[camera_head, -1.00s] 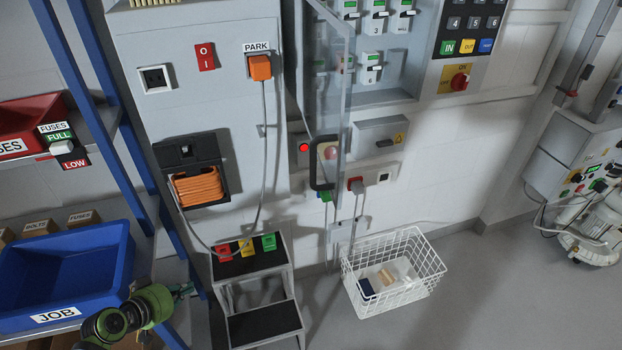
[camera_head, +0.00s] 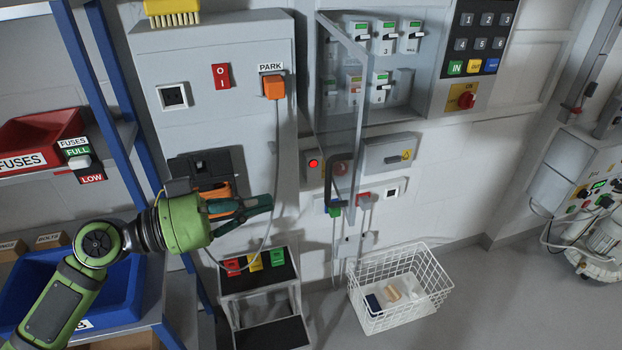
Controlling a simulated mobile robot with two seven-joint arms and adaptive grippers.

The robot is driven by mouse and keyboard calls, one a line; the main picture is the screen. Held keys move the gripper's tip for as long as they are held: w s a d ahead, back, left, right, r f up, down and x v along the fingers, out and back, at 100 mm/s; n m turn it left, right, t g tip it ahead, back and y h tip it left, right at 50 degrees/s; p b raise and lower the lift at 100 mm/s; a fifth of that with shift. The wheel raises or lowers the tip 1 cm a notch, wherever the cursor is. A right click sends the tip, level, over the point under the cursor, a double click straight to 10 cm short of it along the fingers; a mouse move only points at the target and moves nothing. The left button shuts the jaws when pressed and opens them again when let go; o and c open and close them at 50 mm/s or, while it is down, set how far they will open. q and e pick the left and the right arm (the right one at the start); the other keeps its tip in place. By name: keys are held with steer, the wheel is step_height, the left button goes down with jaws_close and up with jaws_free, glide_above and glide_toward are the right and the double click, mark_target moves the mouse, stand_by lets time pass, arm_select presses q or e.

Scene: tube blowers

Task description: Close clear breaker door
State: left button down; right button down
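The clear breaker door (camera_head: 345,110) is a see-through panel standing open, swung out from the grey breaker box. Its dark handle (camera_head: 329,182) is low on the panel. Breaker switches (camera_head: 384,37) show in the box, some of them through the clear panel. My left gripper (camera_head: 268,204) reaches in from the left, in front of the grey cabinet, with its dark green fingers pointing right. It is left of the handle and apart from it. How far its fingers are spread is unclear, and I see nothing held. My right gripper is not in view.
A grey cabinet (camera_head: 215,50) with an orange PARK plug (camera_head: 273,87) and hanging cable stands behind my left gripper. A step stool (camera_head: 262,302) and white wire basket (camera_head: 400,284) are on the floor below. A blue JOB bin (camera_head: 120,290) is on the left shelf.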

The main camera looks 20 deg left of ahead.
arm_select(q)
steer(key=p+x, duration=0.6)
steer(key=x, duration=0.3)
